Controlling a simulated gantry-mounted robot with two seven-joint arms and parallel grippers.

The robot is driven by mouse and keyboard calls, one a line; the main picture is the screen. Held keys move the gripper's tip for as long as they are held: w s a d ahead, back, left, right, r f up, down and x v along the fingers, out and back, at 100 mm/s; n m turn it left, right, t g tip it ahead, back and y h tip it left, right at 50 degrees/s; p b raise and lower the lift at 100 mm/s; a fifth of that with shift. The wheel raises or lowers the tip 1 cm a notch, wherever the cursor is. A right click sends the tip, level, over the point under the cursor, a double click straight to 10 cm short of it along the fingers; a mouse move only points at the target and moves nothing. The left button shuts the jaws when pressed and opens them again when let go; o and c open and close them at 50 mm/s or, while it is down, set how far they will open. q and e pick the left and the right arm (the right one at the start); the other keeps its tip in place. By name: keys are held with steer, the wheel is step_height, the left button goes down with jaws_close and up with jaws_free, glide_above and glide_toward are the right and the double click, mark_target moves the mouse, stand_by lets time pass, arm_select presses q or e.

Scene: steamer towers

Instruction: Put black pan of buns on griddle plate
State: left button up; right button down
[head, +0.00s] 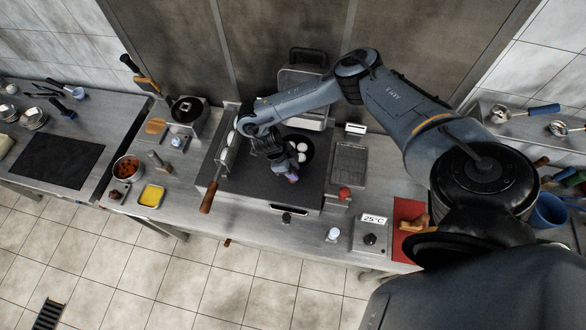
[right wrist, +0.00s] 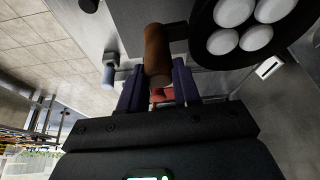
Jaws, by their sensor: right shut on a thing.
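The black pan (head: 310,147) is round and holds several white buns (head: 302,147). In the head view it is over the right part of the dark griddle plate (head: 250,182); I cannot tell whether it touches the plate. In the right wrist view, the pan (right wrist: 199,40) with its buns (right wrist: 255,38) is at the top right. My right gripper (head: 290,174) is shut on the pan's brown handle (right wrist: 157,55), with a dark finger on each side. The gripper and forearm hide part of the pan in the head view. My left gripper is not in view.
A second pan with a brown handle (head: 207,197) lies along the griddle's left edge. A tray (head: 349,164) and red knob (head: 344,193) are to the right. A pot (head: 187,108) and yellow container (head: 151,196) are to the left. The griddle's front left is bare.

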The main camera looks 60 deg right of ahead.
steer(key=shift+f+b, duration=1.4)
steer(key=shift+f, duration=0.4)
steer(key=shift+f+b, duration=0.85)
steer(key=shift+f, duration=0.35)
steer(key=shift+f+b, duration=0.35)
steer(key=shift+b, duration=0.05)
steer(key=c, duration=1)
jaws_free()
steer(key=shift+c, duration=0.2)
steer(key=shift+s+a, duration=0.1)
steer(key=shift+a, duration=0.05)
steer(key=shift+r, duration=0.15)
steer(key=shift+w+r+p, duration=0.2)
steer(key=shift+r+p, duration=0.1)
steer(key=shift+p, duration=0.2)
